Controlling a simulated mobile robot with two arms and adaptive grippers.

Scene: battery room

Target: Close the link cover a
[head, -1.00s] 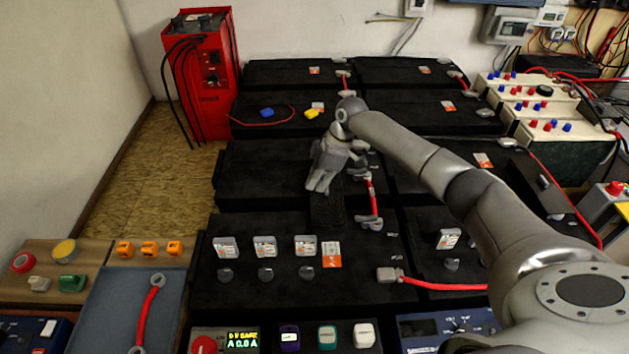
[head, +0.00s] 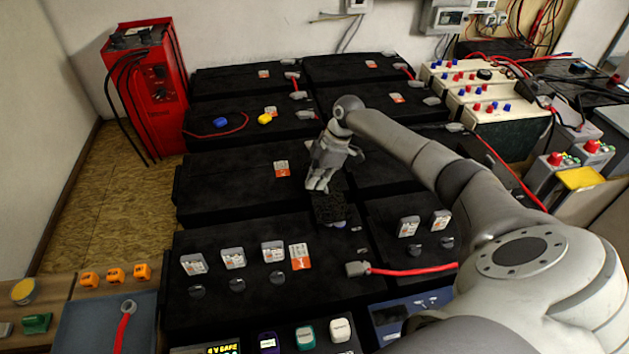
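A dark, textured flat piece (head: 330,208), which I take to be link cover a, lies between the front and middle black batteries. It covers the place of the red link there; a bit of grey terminal (head: 341,227) shows at its near edge. I cannot tell whether it lies fully flat. My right gripper (head: 317,185) points down at the far end of this piece, fingers close together and seemingly empty. Contact with the piece is unclear. My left gripper is not in view.
Black batteries fill the middle, with upright labelled caps (head: 233,259) on the front one. A red cable (head: 412,270) runs right from a grey lug. A red charger (head: 148,85) stands back left. A blue mat (head: 85,325) and orange blocks (head: 115,275) are front left.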

